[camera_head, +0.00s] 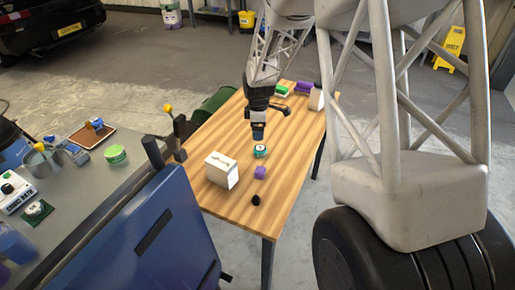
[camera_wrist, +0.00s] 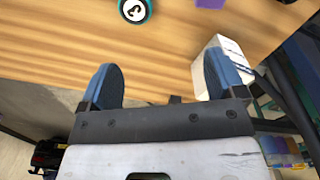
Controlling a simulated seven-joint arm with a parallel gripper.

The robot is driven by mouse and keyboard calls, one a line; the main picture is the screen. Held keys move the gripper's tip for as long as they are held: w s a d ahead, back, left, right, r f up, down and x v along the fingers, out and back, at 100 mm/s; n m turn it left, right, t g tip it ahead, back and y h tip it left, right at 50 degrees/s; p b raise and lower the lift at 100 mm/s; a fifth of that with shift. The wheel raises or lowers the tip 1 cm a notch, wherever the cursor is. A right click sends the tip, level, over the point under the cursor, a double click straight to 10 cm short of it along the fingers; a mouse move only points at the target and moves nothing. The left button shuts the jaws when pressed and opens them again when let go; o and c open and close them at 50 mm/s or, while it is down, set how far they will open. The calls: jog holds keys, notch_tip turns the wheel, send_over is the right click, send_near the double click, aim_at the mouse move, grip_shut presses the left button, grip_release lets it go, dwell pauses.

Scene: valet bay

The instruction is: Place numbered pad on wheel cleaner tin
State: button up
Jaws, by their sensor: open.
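A round teal and black piece (camera_head: 260,151) with a white disc on top lies on the wooden table. In the wrist view, this numbered pad (camera_wrist: 134,10) shows a 3 and is cut by the top edge. Whether something lies under it I cannot tell. My gripper (camera_head: 258,138) points down just above and behind it in the head view. In the wrist view, my gripper (camera_wrist: 164,78) is open, with nothing between its two blue fingers. No wheel cleaner label is readable; a round green tin (camera_head: 115,155) stands on the grey bench at left.
A white box (camera_head: 221,170), a purple block (camera_head: 260,173) and a small black object (camera_head: 255,200) are on the wooden table (camera_head: 225,205). Green and purple items (camera_head: 303,88) lie at its far end. A blue cabinet (camera_head: 165,240) stands left of the table.

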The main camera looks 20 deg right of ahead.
jog(key=n, duration=0.2)
send_over(260, 148)
notch_tip(260, 148, down, 7)
jog(key=shift+w+a+f, duration=0.1)
jog(key=shift+w+f, duration=0.05)
jog(key=shift+f, duration=1.25)
jog(key=shift+f, duration=2.6)
jog(key=c, duration=1.1)
